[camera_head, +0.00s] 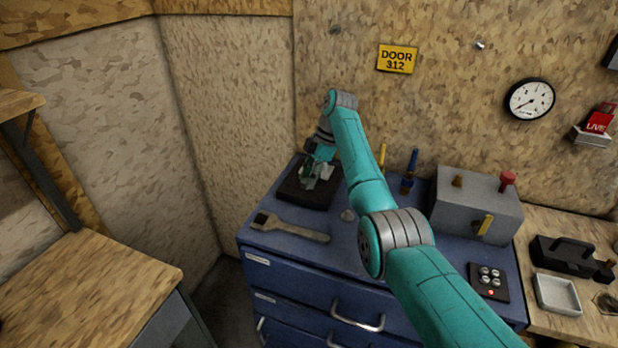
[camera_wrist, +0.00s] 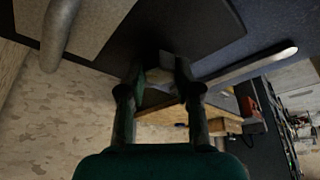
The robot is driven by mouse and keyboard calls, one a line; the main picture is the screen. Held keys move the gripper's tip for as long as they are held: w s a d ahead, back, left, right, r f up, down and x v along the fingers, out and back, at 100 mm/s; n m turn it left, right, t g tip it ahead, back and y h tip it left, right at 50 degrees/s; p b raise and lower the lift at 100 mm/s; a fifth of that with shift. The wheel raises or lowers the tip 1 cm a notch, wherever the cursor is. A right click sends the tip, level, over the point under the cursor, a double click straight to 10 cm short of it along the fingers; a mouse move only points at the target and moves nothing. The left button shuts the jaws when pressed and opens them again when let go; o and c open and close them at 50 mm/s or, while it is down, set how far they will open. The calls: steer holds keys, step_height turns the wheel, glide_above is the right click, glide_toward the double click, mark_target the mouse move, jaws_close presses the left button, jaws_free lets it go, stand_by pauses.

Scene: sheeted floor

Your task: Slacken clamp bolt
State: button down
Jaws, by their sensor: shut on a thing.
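My gripper (camera_head: 317,168) points down over a dark base plate (camera_head: 294,194) at the back left of the blue cabinet top. Grey metal parts of the clamp (camera_head: 327,172) show around its fingers. In the wrist view, my gripper (camera_wrist: 160,80) has its two fingers on either side of a small grey piece (camera_wrist: 158,74). It appears to be the clamp bolt, and the fingers are shut on it. The bolt's shape and its seat are mostly hidden by the fingers. A grey wrench (camera_head: 290,228) lies flat near the cabinet's front left edge, apart from my gripper.
A grey box (camera_head: 470,205) with a red knob and a yellow lever stands to the right. Yellow-handled (camera_head: 382,160) and blue-handled (camera_head: 411,168) tools stand behind my arm. A dark panel with round buttons (camera_head: 488,281) lies at the front right. Walls close in behind and left.

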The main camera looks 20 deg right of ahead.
steer(key=shift+n, duration=0.6)
steer(key=c, duration=0.8)
jaws_free()
steer(key=v, duration=1.2)
steer(key=shift+w, duration=0.3)
steer(key=shift+a, duration=0.1)
